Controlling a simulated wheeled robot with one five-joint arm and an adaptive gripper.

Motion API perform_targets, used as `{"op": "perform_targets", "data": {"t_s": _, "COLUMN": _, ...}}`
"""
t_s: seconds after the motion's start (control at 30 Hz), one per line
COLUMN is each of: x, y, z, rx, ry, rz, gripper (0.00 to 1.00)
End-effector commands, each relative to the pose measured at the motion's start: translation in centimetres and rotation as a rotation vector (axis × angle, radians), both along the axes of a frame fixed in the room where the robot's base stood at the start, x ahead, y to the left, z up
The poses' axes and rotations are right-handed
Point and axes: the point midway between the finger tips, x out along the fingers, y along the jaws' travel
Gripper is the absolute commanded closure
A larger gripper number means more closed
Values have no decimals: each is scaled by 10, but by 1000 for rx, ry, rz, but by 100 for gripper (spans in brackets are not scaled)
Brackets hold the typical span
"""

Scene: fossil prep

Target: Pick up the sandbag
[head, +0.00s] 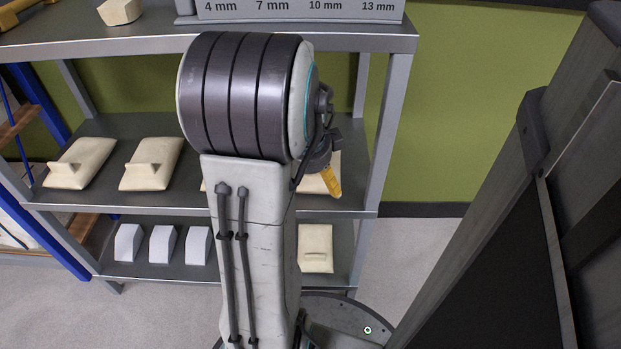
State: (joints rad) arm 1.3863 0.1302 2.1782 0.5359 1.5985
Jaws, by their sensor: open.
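Several beige sandbags with a raised grip lie on the middle shelf. One sandbag (80,163) is at the far left and a second sandbag (152,165) is to its right. Part of another sandbag (314,184) shows behind my gripper (331,183), and a sliver of beige shows at the left edge of my arm. A further beige bag (315,240) lies on the lower shelf. My gripper is open, at the right part of the middle shelf; one yellow finger shows and the rest is mostly hidden. I cannot tell whether it touches the bag behind it.
The grey metal shelf unit (384,130) stands against a green wall. White blocks (162,244) sit on the lower shelf. A size rack (300,8) marked in mm stands on the top shelf. A blue-framed rack is at the left. Some floor (430,250) is clear right of the unit.

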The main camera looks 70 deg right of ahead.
Motion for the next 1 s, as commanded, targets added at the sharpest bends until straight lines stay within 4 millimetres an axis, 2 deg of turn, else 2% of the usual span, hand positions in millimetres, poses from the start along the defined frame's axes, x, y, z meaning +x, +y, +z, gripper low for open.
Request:
{"op": "perform_targets", "data": {"t_s": 0.03, "x": 0, "y": -1, "z": -7, "rx": -1, "ry": 0, "rz": 0, "gripper": 0}}
{"op": "perform_targets", "data": {"t_s": 0.23, "x": 1, "y": -4, "z": -15, "rx": 0, "ry": 0, "rz": 0, "gripper": 0}}
{"op": "perform_targets", "data": {"t_s": 0.8, "x": 1, "y": -5, "z": -17, "rx": 0, "ry": 0, "rz": 0, "gripper": 0}}
{"op": "perform_targets", "data": {"t_s": 1.0, "x": 1, "y": -5, "z": -17, "rx": 0, "ry": 0, "rz": 0, "gripper": 16}}
